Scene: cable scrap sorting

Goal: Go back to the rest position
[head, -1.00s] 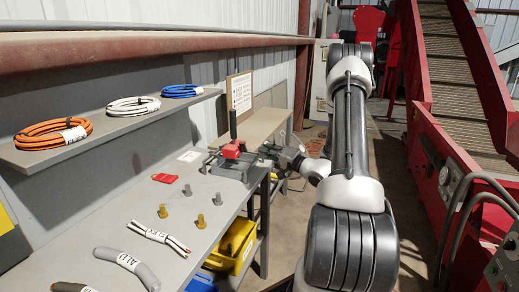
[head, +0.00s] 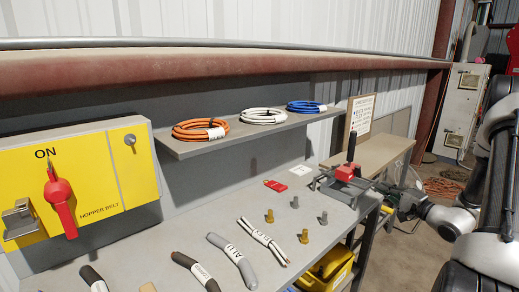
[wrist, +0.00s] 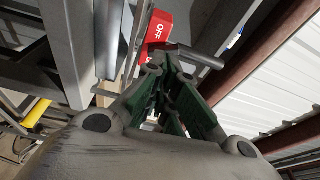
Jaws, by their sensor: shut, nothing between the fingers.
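My gripper (head: 388,194) is at the right end of the bench, beside the grey clamp-like device with a red block (head: 346,172) and an upright black handle. Its fingers also show in the wrist view (wrist: 172,105), with green inner sides, drawn together and empty. In the wrist view a red block marked OFF (wrist: 157,28) and a grey metal bar (wrist: 198,56) lie just beyond the fingertips. I cannot tell whether the fingers touch them. My arm reaches in from the right edge of the head view.
The grey bench (head: 322,205) holds several cable pieces, small pegs and a red tag (head: 275,186). Orange (head: 200,130), white (head: 264,116) and blue (head: 306,107) coils lie on the shelf. A yellow switch panel (head: 95,180) reads ON. A yellow bin (head: 330,265) stands below.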

